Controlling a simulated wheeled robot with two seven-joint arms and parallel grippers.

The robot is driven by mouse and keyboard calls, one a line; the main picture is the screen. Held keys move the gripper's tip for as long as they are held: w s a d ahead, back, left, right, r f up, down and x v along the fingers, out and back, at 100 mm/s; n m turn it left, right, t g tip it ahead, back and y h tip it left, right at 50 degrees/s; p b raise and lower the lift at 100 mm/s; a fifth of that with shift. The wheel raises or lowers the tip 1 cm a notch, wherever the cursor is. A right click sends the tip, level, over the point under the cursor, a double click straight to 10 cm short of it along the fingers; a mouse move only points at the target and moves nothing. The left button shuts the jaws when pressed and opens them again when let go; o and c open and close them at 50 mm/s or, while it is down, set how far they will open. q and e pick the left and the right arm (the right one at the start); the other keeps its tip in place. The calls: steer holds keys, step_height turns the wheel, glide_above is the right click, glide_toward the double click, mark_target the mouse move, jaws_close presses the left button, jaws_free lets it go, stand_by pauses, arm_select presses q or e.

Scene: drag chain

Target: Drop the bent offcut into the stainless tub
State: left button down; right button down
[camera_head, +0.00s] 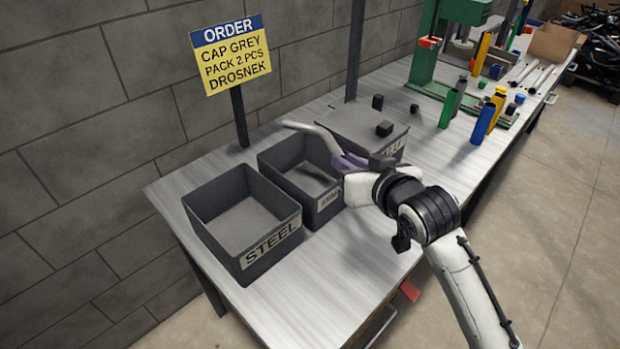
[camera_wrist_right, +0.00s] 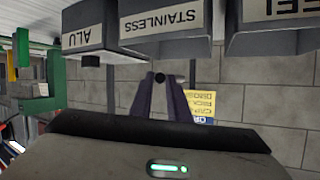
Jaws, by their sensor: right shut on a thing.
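The bent offcut (camera_head: 314,131) is a light grey curved bar in the head view. My right gripper (camera_head: 347,161), with purple fingers, is shut on it near one end, and its other end reaches out to the left. The gripper and offcut are above the back right part of the stainless tub (camera_head: 277,169), a dark grey open box between the two others. Its label reads STAINLESS in the right wrist view (camera_wrist_right: 163,18). There the fingers (camera_wrist_right: 160,82) close on a small dark round end. My left gripper is not in view.
The steel tub (camera_head: 268,247) stands open at the left. An order sign (camera_head: 230,56) stands behind. Coloured blocks and a green press (camera_head: 427,52) are farther right.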

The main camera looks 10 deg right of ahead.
steer(key=c, duration=1.6)
jaws_free()
steer(key=v, duration=1)
steer(key=shift+s+r, duration=0.1)
steer(key=shift+s, duration=0.05)
